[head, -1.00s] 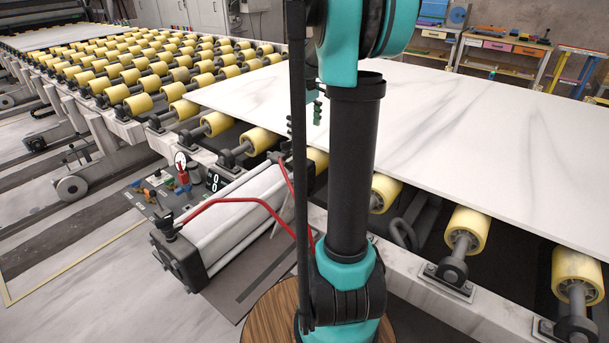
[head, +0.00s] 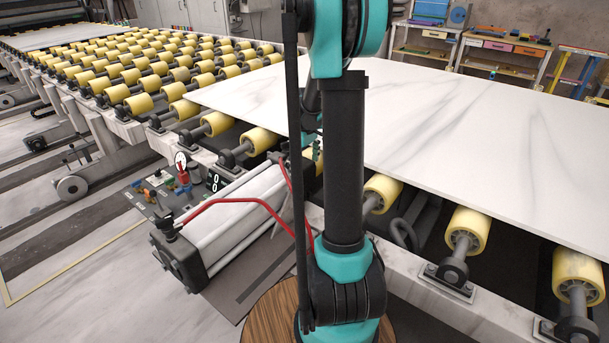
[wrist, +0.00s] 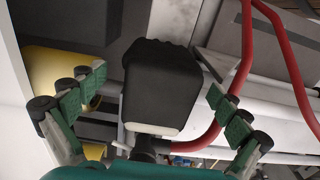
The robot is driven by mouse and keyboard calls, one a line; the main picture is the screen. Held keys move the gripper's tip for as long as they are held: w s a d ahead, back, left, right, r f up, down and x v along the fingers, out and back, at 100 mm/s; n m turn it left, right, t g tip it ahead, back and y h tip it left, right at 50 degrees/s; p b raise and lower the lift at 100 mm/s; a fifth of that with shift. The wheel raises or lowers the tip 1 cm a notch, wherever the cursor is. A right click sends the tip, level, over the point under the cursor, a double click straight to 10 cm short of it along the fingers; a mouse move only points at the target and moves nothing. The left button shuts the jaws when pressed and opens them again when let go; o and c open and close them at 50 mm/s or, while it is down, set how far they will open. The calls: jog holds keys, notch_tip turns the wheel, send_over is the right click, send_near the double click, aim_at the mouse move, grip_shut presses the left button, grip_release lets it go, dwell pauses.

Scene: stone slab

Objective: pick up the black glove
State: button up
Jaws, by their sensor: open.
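No thing is plainly recognisable as a black glove in the head view. In the wrist view, a dark black shape (wrist: 160,82) with a bumpy upper edge and a pale strip below lies between my fingers; I cannot tell for sure that it is the glove. My gripper (wrist: 157,88) is open, its green-padded fingers apart on either side of this shape. I cannot judge the gap or see contact. In the head view my gripper (head: 316,148) is mostly hidden behind my arm, near the slab's left edge.
The white stone slab (head: 450,135) lies on a conveyor with yellow rollers (head: 215,123). A red hose (head: 225,201) curves over a white cylinder (head: 235,215) below; the hose (wrist: 296,75) passes close to the right finger in the wrist view.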

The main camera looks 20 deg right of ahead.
jog(key=shift+f, duration=1.35)
jog(key=shift+c, duration=0.5)
jog(key=c, duration=1.1)
jog(key=shift+s, duration=0.1)
